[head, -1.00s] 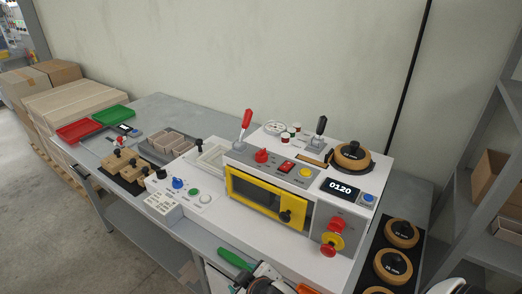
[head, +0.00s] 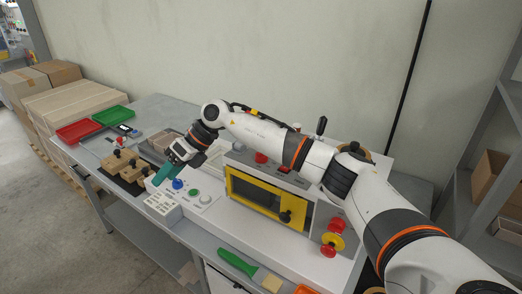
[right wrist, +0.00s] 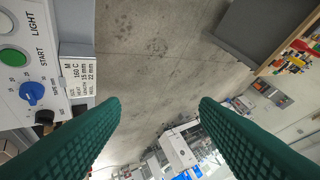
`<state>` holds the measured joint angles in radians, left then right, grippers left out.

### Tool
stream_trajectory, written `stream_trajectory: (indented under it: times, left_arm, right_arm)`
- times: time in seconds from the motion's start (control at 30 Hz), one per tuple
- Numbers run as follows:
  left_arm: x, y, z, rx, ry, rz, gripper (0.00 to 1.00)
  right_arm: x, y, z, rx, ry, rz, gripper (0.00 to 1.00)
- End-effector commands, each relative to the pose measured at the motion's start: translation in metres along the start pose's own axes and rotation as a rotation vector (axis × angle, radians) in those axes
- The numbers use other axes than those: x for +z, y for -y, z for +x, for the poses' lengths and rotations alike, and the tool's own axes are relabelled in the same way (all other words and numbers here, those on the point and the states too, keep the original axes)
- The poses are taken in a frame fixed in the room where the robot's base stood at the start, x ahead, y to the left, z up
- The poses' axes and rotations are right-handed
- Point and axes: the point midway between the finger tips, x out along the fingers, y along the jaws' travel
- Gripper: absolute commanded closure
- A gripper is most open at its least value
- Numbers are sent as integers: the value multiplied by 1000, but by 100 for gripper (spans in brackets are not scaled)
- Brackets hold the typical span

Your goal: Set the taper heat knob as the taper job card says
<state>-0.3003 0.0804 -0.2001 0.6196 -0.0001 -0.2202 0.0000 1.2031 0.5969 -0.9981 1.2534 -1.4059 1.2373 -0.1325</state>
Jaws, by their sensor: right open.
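The blue knob (head: 177,183) sits on a small white control box with a green START button (head: 194,191). In the right wrist view the blue knob (right wrist: 32,92) has a printed scale around it, and a black knob (right wrist: 44,117) is beside it. I cannot tell which one is the heat knob. The job card (right wrist: 78,86) reads M, 160 C, 15 mm and 22 mm; a heat line is among its small labels. My right gripper (right wrist: 160,108) is open and empty, with teal fingers beside the control box, apart from both knobs. My left gripper is out of view.
The machine with a yellow-framed window (head: 255,190) stands right of the control box, under my right arm. Brown blocks with black knobs (head: 118,162) stand to the left. A green-handled tool (head: 237,262) lies at the front. Below my fingers is open floor.

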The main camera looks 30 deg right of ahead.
Motion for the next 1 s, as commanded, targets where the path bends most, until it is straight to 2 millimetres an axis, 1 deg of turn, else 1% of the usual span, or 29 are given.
stream_trajectory:
  times: [0.03,0.07,0.1,0.17,0.2,0.3,0.4,0.47,0.57,1.0]
  left_arm:
    - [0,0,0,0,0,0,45]
    - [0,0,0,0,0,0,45]
    - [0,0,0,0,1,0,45]
    - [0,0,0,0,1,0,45]
    - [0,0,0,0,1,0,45]
    - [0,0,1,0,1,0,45]
    - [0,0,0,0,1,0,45]
    - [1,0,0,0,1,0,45]
    - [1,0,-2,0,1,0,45]
    - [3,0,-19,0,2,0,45]
  right_arm:
    - [1,-29,-43,133,100,-10,44]
    - [6,-43,-66,200,164,-3,44]
    - [12,-59,-98,283,242,15,44]
    - [22,-77,-145,390,341,58,44]
    - [29,-84,-172,444,396,90,44]
    - [42,-91,-223,534,490,164,44]
    - [50,-92,-248,574,536,207,44]
    - [53,-94,-253,583,550,219,44]
    - [59,-97,-248,584,555,222,44]
    - [103,-134,-190,580,551,219,44]
